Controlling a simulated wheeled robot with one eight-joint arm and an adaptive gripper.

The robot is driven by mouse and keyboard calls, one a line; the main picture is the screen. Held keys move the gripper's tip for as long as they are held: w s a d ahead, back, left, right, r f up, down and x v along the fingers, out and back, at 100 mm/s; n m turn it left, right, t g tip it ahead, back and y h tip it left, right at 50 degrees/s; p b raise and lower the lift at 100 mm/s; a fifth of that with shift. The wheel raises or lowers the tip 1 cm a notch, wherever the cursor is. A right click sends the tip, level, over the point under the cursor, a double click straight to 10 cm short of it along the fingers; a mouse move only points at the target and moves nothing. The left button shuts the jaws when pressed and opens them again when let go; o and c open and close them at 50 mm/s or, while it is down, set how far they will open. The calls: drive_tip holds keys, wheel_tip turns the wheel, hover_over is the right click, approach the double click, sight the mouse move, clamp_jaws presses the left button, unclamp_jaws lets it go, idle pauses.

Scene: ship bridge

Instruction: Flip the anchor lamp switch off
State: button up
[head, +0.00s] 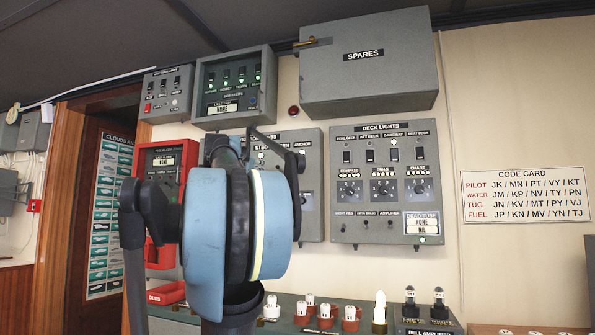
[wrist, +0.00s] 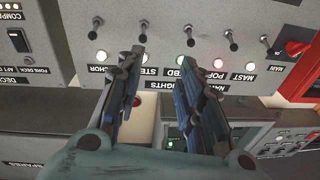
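The navigation lights panel (wrist: 120,15) fills the top of the wrist view, its labels upside down. The anchor switch (wrist: 95,27) is a small metal toggle at the left of the row. Its lamp (wrist: 101,55) glows white above the partly hidden anchor label (wrist: 98,68). My gripper (wrist: 160,58) is open and empty, its fingers apart below the row of toggles. Its left finger is just right of the anchor lamp and covers part of the stern label. In the head view, my gripper and arm hide most of the panel (head: 311,148); the anchor switch is hidden there.
Other toggles, including one (wrist: 187,35) above the green lamp (wrist: 190,70), stand close to the right. A red box (wrist: 298,75) is at the wrist view's right edge. The deck lights panel (head: 385,226) and spares box (head: 370,85) are nearby in the head view.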

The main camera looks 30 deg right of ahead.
drive_tip(key=s+d+r+m+g+h, duration=0.2)
drive_tip(key=s+d+m+g, duration=0.15)
drive_tip(key=d+g, duration=0.2)
approach(299, 166)
drive_tip(key=x, duration=1.1)
drive_tip(key=shift+w+a+r, duration=0.15)
drive_tip(key=shift+w, duration=0.05)
